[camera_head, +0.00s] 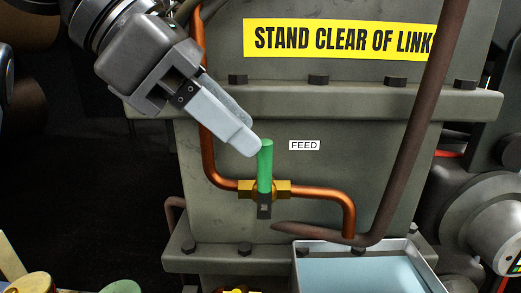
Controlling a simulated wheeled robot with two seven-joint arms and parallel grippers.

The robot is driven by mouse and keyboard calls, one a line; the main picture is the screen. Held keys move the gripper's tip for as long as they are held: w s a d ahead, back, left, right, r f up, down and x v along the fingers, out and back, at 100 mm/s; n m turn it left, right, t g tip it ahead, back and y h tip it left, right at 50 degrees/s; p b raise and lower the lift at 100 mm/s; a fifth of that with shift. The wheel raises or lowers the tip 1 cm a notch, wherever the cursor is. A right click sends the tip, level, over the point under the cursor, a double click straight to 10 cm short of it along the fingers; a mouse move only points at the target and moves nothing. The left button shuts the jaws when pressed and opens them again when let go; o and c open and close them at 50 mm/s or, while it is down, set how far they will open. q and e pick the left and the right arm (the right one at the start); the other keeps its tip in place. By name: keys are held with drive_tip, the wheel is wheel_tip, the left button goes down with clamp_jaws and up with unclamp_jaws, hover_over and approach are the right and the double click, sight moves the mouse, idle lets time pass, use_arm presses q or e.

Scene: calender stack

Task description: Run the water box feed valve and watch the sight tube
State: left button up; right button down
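The feed valve has a green lever handle (265,165) that stands upright on a brass body (278,188) in a copper pipe (208,150). A "FEED" label (304,145) is just right of the handle. The water box (428,270), an open pale container with blue water, is below right, under the pipe's down-turned end. My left gripper (252,143) comes in from the upper left, its fingertips at the top of the handle. The near finger hides much of the other, so I cannot tell if they grip it. I cannot make out a sight tube. My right gripper is not in view.
A grey metal housing (380,120) with bolted ledges backs the valve. A yellow "STAND CLEAR OF LINK" sign (340,40) is above. A dark rusty bent rod (425,120) runs down on the right and passes over the water box. A grey round machine part (485,222) is at far right.

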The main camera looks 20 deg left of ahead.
use_arm(q)
drive_tip(key=v, duration=0.5)
drive_tip(key=shift+s+a+r, duration=0.15)
drive_tip(key=shift+a+r, duration=0.05)
